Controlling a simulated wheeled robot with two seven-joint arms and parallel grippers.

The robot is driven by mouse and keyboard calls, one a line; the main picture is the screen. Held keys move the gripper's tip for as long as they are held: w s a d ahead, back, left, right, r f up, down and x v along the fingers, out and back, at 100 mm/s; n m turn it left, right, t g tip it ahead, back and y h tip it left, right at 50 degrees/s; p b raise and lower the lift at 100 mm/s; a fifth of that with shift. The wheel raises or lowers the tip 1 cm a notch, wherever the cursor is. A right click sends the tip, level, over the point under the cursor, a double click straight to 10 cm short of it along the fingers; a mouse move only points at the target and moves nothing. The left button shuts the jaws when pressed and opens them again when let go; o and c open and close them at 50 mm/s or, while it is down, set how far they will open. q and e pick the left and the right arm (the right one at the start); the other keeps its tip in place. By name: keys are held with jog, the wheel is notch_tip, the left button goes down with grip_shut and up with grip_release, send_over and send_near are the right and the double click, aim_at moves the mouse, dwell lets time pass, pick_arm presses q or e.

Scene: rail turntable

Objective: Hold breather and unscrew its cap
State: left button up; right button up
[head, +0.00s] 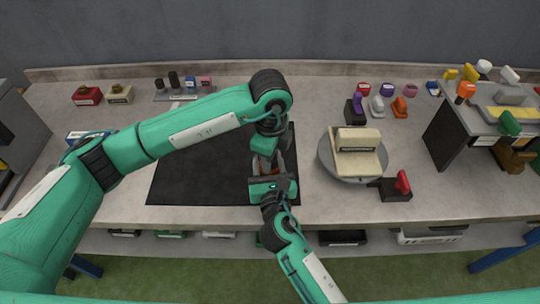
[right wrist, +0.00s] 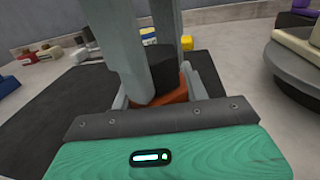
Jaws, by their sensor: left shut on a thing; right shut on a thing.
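The breather (right wrist: 172,92) shows in the right wrist view as an orange body with a black round cap (right wrist: 158,62) on top, standing upright. In the head view only a small orange bit of it (head: 266,168) shows between my grippers. My right gripper (head: 268,174) comes from the front, level, and is shut on the orange body. My left gripper (head: 267,157) comes down from above; its grey fingers (right wrist: 145,65) are around the black cap and shut on it. The fingers hide part of the cap and body.
A black mat (head: 190,175) lies under and left of the grippers. A round turntable (head: 326,158) with a cream block (head: 358,140) stands to the right, beside a red-handled black block (head: 398,187). Small coloured items line the back edge.

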dwell(0.3)
pick_arm(q)
jog(key=n, duration=0.6)
jog(key=shift+w, duration=0.1)
jog(key=o, duration=1.2)
jog(key=shift+c, duration=0.2)
jog(key=shift+c, duration=0.7)
jog(key=shift+o, duration=1.2)
jog(key=shift+d, duration=0.1)
